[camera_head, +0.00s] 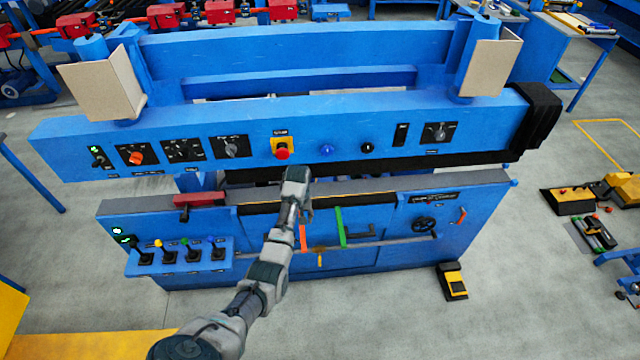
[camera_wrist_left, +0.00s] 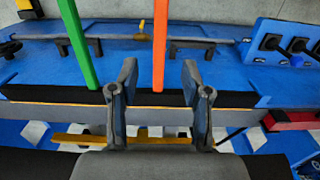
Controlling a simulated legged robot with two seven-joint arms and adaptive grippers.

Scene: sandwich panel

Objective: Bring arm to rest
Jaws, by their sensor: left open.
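My left arm (camera_head: 268,272) reaches up from the bottom of the head view to the blue machine panel (camera_head: 330,120). My left gripper (camera_head: 297,185) is in front of the gap between the upper control panel and the lower front, below the red button (camera_head: 282,152). In the left wrist view my left gripper (camera_wrist_left: 160,88) has its two fingers apart, with nothing held between them. An orange lever (camera_wrist_left: 160,45) shows beyond the gap between the fingers, and a green lever (camera_wrist_left: 77,42) stands to its left. I cannot tell whether a finger touches the panel. My right gripper is not in view.
Several joysticks (camera_head: 165,252) and a red handle (camera_head: 199,199) are on the left of the lower front. A handwheel (camera_head: 424,225) is on the right. A black and yellow pedal (camera_head: 452,281) stands on the floor. The grey floor (camera_head: 370,325) in front is mostly clear.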

